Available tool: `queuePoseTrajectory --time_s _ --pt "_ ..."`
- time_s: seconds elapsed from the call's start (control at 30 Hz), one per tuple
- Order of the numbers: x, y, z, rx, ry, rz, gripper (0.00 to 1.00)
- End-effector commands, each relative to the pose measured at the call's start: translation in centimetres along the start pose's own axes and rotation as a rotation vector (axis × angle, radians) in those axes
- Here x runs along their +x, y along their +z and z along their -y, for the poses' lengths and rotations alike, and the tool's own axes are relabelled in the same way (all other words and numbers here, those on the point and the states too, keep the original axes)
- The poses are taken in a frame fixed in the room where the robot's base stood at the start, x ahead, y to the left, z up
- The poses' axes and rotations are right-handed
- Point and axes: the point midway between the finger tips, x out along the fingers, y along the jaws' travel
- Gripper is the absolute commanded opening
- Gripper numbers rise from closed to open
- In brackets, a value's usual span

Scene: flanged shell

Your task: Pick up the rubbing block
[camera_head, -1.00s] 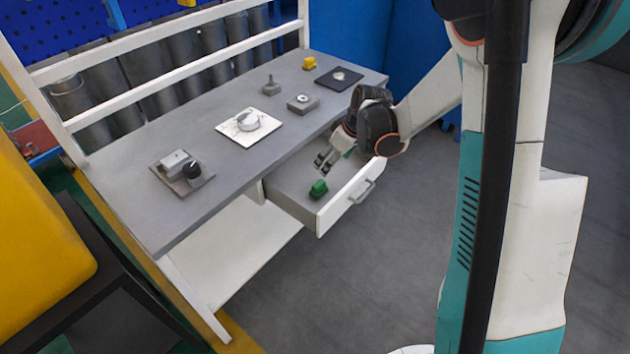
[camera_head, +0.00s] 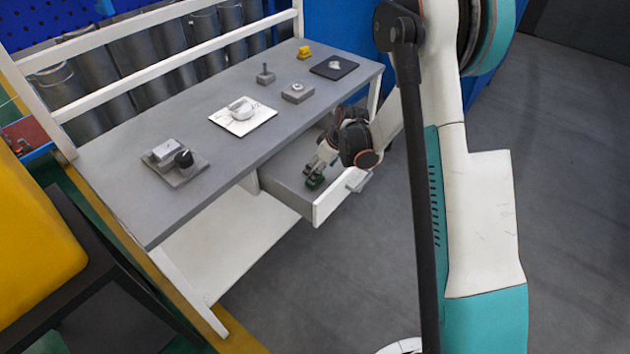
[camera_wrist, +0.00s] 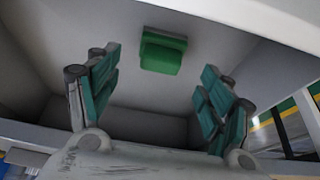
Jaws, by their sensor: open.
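The rubbing block appears to be the small green block (camera_wrist: 162,51) on the grey floor of the open drawer. In the wrist view it lies ahead of and between my two fingers, apart from both. My gripper (camera_wrist: 160,92) is open and empty, with green pads on its fingers. In the head view my gripper (camera_head: 315,174) reaches down into the drawer right at the green block (camera_head: 314,182), and the fingers partly cover it.
The pulled-out drawer (camera_head: 330,204) has a white front with a handle. The grey table top (camera_head: 130,205) overhangs its back. On the table are a switch box (camera_head: 175,160), a white plate with a knob (camera_head: 242,116), a grey block (camera_head: 298,92), a yellow piece (camera_head: 304,52) and a black pad (camera_head: 334,67).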

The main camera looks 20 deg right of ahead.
Motion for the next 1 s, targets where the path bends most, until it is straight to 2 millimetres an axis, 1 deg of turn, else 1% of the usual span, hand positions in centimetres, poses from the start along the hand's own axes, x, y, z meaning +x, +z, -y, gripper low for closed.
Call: queuePoseTrajectory --time_s 0.33,0.43,0.6,0.63,0.83,0.87,0.93,0.97,1.0 --pt "4.6 0.1 0.1 -0.001 0.000 0.000 0.73" --pt "5.1 0.0 0.1 0.000 0.000 0.000 0.73" --pt "4.9 -0.1 0.1 0.000 0.000 0.000 0.73" --pt "4.9 -0.1 0.1 0.000 0.000 0.000 0.71" --pt "4.9 -0.1 0.1 0.000 0.000 0.000 0.26" --pt "4.9 -0.1 0.1 0.000 0.000 0.000 0.23" --pt "4.9 -0.1 0.1 0.000 0.000 0.000 0.23" --pt "4.9 -0.1 0.1 0.000 0.000 0.000 0.19" --pt "4.9 -0.1 0.1 0.000 0.000 0.000 0.19"
